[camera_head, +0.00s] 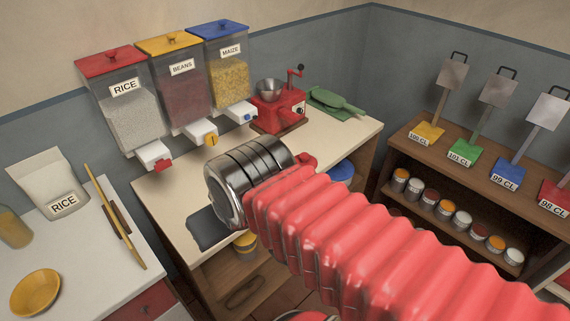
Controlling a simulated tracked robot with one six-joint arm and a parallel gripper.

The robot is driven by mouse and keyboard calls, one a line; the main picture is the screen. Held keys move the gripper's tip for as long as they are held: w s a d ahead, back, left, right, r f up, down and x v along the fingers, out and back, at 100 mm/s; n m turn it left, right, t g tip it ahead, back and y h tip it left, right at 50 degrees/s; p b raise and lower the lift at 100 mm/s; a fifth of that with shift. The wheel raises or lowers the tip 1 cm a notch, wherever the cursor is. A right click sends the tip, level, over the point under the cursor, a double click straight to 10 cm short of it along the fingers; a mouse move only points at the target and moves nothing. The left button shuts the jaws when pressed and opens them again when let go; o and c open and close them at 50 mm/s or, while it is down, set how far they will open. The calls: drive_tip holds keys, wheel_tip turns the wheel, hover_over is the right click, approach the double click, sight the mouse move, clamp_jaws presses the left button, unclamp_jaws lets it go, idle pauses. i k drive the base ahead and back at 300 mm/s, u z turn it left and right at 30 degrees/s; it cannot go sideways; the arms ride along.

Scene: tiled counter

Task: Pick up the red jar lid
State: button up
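The red lid (110,60) with a small knob sits on top of the clear RICE dispenser (130,108) at the upper left, fixed on the wall. It is the only clear red lid I see; no separate loose red jar lid shows. My red ribbed arm reaches in from the lower right and ends in a shiny ribbed metal cylinder (245,180) over the counter's front edge. The cylinder is below and to the right of the red lid, well apart from it. No gripper fingers can be made out, so I cannot tell whether they are open or hold anything.
Yellow-lidded BEANS (180,82) and blue-lidded MAIZE (228,72) dispensers hang beside RICE. A red grinder (278,108) and green scoop (335,104) stand on the counter (160,195). A dark flat shape (207,230) lies at its front edge. Shelves with cans (462,220) are right.

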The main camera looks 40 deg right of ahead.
sight(304, 159)
drive_tip(key=u, duration=1.95)
drive_tip(key=k, duration=1.3)
drive_tip(key=z, duration=1.65)
